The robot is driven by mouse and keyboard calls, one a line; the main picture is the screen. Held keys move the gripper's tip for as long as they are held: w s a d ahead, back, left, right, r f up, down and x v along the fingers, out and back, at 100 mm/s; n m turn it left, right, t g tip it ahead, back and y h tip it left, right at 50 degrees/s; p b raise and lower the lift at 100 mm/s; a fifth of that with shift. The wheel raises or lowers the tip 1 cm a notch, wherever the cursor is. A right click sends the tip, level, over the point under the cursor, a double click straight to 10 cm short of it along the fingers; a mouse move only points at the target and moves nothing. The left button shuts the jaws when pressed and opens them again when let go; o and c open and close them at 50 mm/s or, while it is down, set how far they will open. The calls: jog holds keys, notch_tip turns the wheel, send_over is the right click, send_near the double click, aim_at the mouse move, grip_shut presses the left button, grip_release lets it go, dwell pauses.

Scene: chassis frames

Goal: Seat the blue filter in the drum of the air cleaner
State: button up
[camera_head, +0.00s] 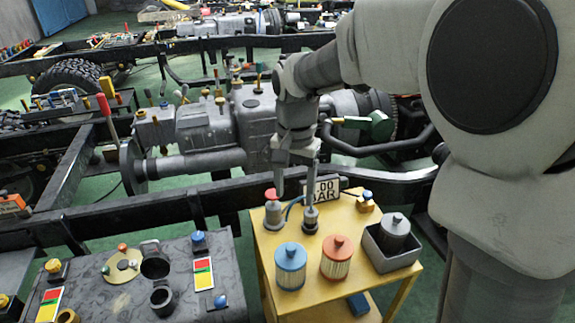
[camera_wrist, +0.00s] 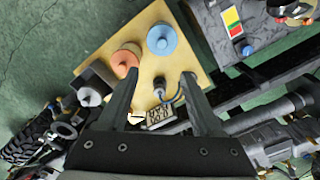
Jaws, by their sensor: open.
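The blue filter (camera_head: 291,266), with a pale pleated side and a blue cap with a knob, stands upright on the yellow cart (camera_head: 262,240). It also shows from above in the wrist view (camera_wrist: 162,39). My gripper (camera_head: 296,190) is open and empty above the back of the cart, behind the blue filter and apart from it. In the wrist view the fingers (camera_wrist: 161,76) point toward the cart, with the filter beyond the tips. Two dark open round housings, a rear one (camera_head: 155,264) and a front one (camera_head: 162,299), stand on the dark left table; I cannot tell which is the drum.
An orange filter (camera_head: 337,258) stands right of the blue one. A black chassis rail runs behind the cart.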

aim_at(291, 247)
jog(key=f+b, duration=0.1)
jog(key=f, duration=0.5)
jog(key=f+b, duration=0.1)
jog(key=f, duration=0.5)
jog(key=f+b, duration=0.2)
jog(key=f, duration=0.4)
jog(key=shift+w+a+f, duration=0.15)
jog(key=shift+w+a, duration=0.1)
jog(key=shift+a, duration=0.05)
grip_shut()
dwell(0.7)
